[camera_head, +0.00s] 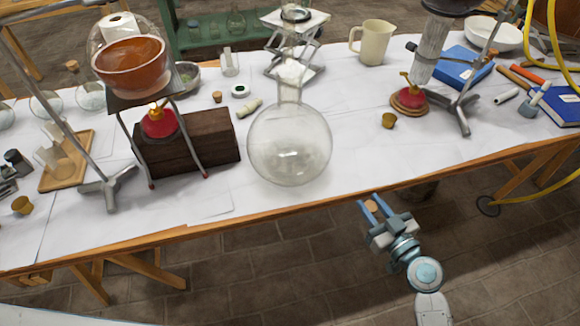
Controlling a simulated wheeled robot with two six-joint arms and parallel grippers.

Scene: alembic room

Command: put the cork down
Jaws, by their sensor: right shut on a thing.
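My right gripper (371,205) comes in from the lower right. It is shut on a small tan cork (371,207) that shows between its two blue fingers. The gripper and cork are in front of the table's front edge, with the floor behind them in the picture. The white-covered table (340,170) lies beyond. My left gripper is not in view.
A large round glass flask (290,145) stands near the front edge, left of my gripper. White cloth is clear between flask and cup.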

